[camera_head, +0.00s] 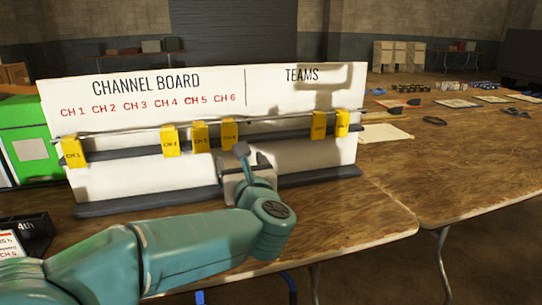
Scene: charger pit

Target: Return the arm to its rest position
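My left arm comes in from the lower left and reaches across the table. Its gripper (246,163) is in front of the lower middle of the white channel board (110,120), below the yellow tags. Its fingers are partly hidden by the wrist, so I cannot tell whether they are open or shut. No tag shows in it. Several yellow channel tags hang from the board's rail: one at the far left (72,153), a group near the middle (200,137), and two under TEAMS, one of them at the right end (342,123). My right gripper is not in view.
The board stands on a wooden table (350,215) with clear room at its front right. A green box (25,140) is behind the board's left end. Another table (470,150) at right carries papers and small items.

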